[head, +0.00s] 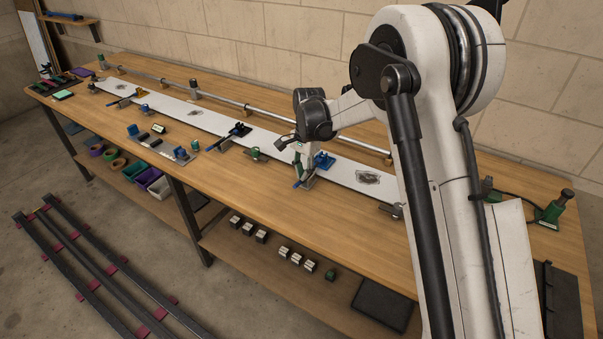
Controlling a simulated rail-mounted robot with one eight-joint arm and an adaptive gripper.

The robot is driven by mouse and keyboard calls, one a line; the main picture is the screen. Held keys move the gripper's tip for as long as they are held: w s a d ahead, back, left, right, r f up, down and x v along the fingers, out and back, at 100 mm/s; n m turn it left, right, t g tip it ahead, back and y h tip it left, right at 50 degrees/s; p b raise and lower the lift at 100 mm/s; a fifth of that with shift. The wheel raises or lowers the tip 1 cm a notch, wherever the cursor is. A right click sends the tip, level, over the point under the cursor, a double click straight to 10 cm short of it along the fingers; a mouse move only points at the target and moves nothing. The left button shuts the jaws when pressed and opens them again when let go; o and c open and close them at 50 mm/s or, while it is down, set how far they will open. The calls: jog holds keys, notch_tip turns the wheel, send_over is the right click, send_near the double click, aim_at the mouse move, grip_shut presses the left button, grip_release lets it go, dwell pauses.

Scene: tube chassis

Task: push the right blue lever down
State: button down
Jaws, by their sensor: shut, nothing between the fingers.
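The white rail (220,120) runs along the long wooden bench and carries clamp fixtures with blue parts. The right blue lever (301,184) is low at the rail's front edge, beside a blue block (324,160). My gripper (300,172) is at this right fixture, pointing down, shut and empty. It is just above or against the lever; contact cannot be told at this size. The gripper and wrist hide part of the fixture.
A metal rod (240,104) runs behind the rail. Blue blocks (137,130) and small parts lie on the bench front. A green tool (553,207) stands at the right end. Coloured bins (148,174) and small blocks (297,258) are on the shelf below. The front bench top is mostly clear.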

jog(key=shift+w+d+r, duration=0.3)
jog(key=shift+w+d, duration=0.2)
jog(key=shift+w, duration=0.1)
jog(key=shift+w+d+r, duration=0.25)
jog(key=shift+w+d, duration=0.2)
jog(key=shift+w, duration=0.15)
notch_tip(320, 180, up, 12)
jog(key=shift+w+d, duration=0.35)
jog(key=shift+w, duration=0.05)
